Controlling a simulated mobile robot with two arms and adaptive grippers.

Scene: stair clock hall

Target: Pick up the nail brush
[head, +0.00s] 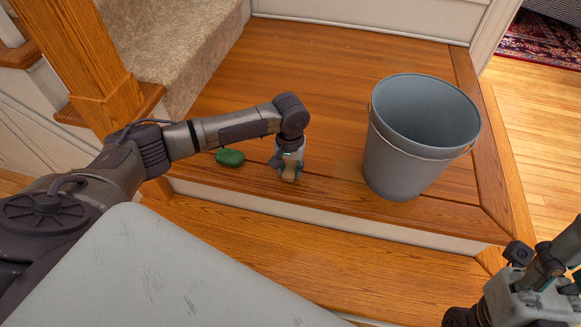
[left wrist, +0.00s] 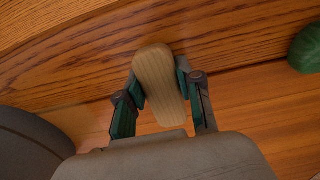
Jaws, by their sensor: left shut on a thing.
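The nail brush (head: 289,174) is a small pale wooden piece with rounded ends, on or just above the wooden landing near its front edge. In the left wrist view the brush (left wrist: 157,78) lies lengthwise between the two fingers. My left gripper (left wrist: 160,86) is shut on its sides, and it points down over the landing in the head view. The underside of the brush is hidden, so I cannot tell whether it touches the wood. My right gripper (head: 545,272) is at the lower right, away from the brush and partly cut off.
A green rounded object (head: 230,158) lies just left of the brush. A grey bucket (head: 412,150) stands on the landing to the right. A wooden newel post (head: 85,60) and carpeted stairs (head: 175,40) are at the left. The landing behind the brush is clear.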

